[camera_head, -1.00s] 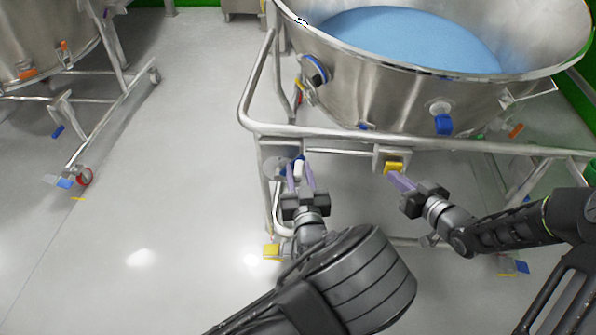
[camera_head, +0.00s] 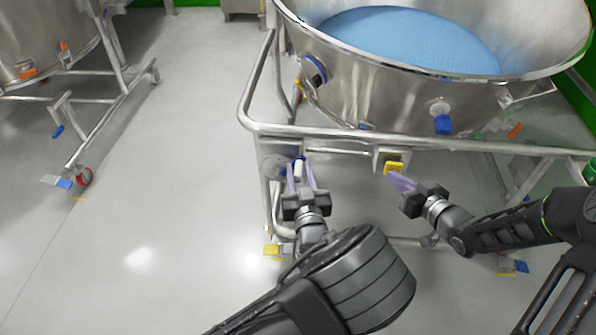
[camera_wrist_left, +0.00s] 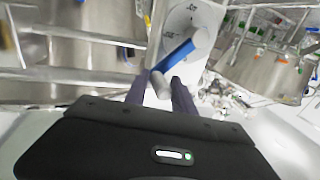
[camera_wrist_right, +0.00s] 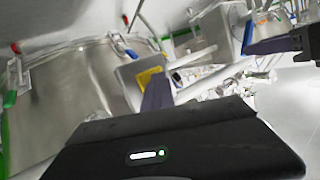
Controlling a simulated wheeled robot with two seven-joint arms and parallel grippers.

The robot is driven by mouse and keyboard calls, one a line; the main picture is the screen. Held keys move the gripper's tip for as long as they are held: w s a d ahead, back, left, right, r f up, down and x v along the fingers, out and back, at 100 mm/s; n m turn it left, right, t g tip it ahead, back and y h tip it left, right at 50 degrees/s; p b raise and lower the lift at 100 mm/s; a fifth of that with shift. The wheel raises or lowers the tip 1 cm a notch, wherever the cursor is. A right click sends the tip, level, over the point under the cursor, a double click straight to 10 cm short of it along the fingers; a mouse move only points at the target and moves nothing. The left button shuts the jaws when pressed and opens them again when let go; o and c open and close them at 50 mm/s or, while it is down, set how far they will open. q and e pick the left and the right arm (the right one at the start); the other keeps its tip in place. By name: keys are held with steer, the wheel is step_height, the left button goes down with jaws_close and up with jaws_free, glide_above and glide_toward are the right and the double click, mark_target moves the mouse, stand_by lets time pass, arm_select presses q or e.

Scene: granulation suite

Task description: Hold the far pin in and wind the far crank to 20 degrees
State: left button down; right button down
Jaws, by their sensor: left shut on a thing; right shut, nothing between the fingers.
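The crank has a white round dial plate (camera_wrist_left: 190,25), a blue arm (camera_wrist_left: 176,54) and a white handle (camera_wrist_left: 160,86). It is mounted on the frame of the large steel bowl. My left gripper (camera_head: 299,172) is shut on the crank's white handle, which sits between its two fingers in the left wrist view. The yellow pin block (camera_head: 394,167) is on the frame rail to the right of the crank. My right gripper (camera_head: 391,178) is shut and empty, its fingertips against or just in front of the yellow part (camera_wrist_right: 149,77). The tips hide the exact contact.
The steel bowl (camera_head: 400,95) with blue contents stands above the tubular frame rail (camera_head: 340,131). Another steel vessel (camera_head: 40,40) on a wheeled frame is at the left. The floor (camera_head: 150,190) between them is clear. A yellow caster pedal (camera_head: 271,250) is low by the near leg.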

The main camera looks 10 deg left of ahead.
arm_select(q)
steer(key=shift+d+f, duration=0.55)
arm_select(e)
steer(key=shift+w, duration=0.1)
arm_select(q)
steer(key=shift+a+r, duration=0.1)
steer(key=shift+r, duration=0.1)
stand_by(0.7)
arm_select(e)
steer(key=s, duration=0.8)
stand_by(0.6)
arm_select(q)
steer(key=c, duration=1.1)
jaws_free()
steer(key=shift+f, duration=0.1)
